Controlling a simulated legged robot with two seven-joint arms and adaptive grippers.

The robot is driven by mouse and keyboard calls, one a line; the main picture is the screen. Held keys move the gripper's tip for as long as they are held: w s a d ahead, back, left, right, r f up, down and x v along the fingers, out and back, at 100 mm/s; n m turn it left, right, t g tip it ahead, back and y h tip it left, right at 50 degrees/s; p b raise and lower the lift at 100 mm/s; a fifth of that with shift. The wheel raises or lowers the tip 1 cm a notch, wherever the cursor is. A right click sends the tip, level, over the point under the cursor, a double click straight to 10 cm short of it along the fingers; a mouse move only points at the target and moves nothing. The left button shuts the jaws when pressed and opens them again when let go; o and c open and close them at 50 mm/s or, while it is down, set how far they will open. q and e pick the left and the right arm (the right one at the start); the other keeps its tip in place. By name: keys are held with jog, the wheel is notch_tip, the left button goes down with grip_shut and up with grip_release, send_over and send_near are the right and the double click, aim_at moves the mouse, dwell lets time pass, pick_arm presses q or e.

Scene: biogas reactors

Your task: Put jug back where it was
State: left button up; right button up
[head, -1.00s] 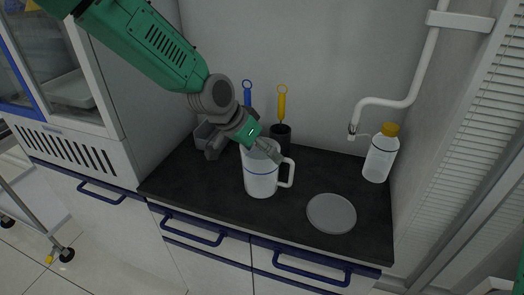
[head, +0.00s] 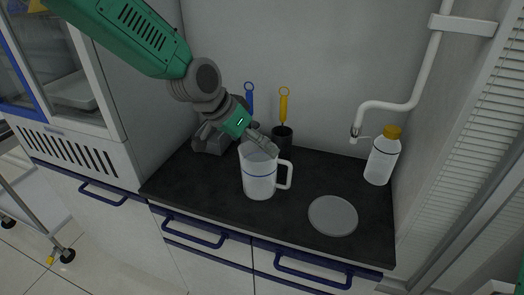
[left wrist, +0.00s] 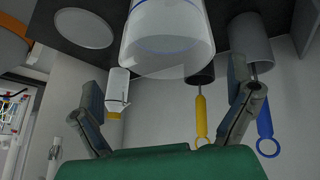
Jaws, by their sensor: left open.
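The jug (head: 259,180) is whitish and translucent, with a blue line around it and a handle on its right. It stands upright on the dark countertop (head: 215,190), left of the grey round disc (head: 333,215). My left gripper (head: 236,137) is open at the jug's rear upper side, one finger overlapping the rim in the head view. In the left wrist view the jug (left wrist: 166,35) lies ahead of the spread fingers (left wrist: 165,85), with nothing held between them. Whether a finger touches the jug I cannot tell. My right gripper is out of view.
Behind the jug, a dark holder (head: 282,141) stands near yellow (head: 284,105) and blue-handled (head: 249,98) tools. A yellow-capped bottle (head: 382,158) stands at the right under a white pipe (head: 385,106). The front-left counter is clear.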

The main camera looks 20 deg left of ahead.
pick_arm(q)
jog(key=a+v, duration=0.1)
jog(key=v, duration=0.6)
jog(key=s+f+n+g+y, duration=0.1)
jog(key=s+f, duration=0.4)
jog(key=f, duration=0.3)
jog(key=s+a+f+n+g, duration=0.1)
jog(key=s+f, duration=0.4)
jog(key=f, duration=0.3)
jog(key=s+f+n+g+y, duration=0.1)
jog(key=s+f, duration=0.3)
jog(key=f, duration=0.4)
jog(key=s+a+f+y, duration=0.1)
jog(key=s+a+f, duration=0.1)
jog(key=s, duration=0.4)
jog(key=s+a+f+n, duration=0.1)
jog(key=s+f, duration=0.3)
jog(key=s, duration=0.2)
jog(key=s+a+f+g+y, duration=0.1)
jog(key=s+a+f, duration=0.1)
jog(key=s, duration=0.4)
jog(key=shift+a+f+n+y, duration=0.3)
jog(key=shift+f, duration=0.2)
jog(key=shift+s, duration=0.1)
notch_tip(320, 180, down, 4)
jog(key=b, duration=0.3)
jog(key=shift+b, duration=0.3)
